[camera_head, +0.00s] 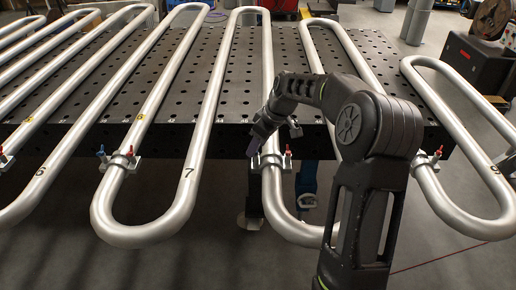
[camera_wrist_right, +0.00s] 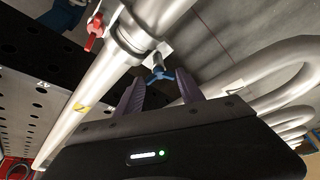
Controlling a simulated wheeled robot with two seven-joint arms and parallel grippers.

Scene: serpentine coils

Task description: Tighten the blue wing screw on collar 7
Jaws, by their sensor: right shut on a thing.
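My right gripper (camera_head: 255,146) is at the collar (camera_head: 270,160) on the pipe bend to the right of the label 7 (camera_head: 187,172). In the right wrist view, a blue wing screw (camera_wrist_right: 158,75) stands between its purple fingertips, which are shut on it. The screw is on a short stem beside the silver collar (camera_wrist_right: 130,40). A red wing screw (camera_wrist_right: 95,32) is on the collar's other side. Another collar (camera_head: 120,163), with a blue screw (camera_head: 101,152) and a red one, sits on the bend marked 7. My left gripper is not seen.
Silver pipe bends overhang the front edge of the dark perforated table (camera_head: 240,85). A collar (camera_head: 425,160) sits on the bend marked 9 at right. Open grey floor (camera_head: 130,265) lies below the bends. My right arm covers part of the pipes at centre right.

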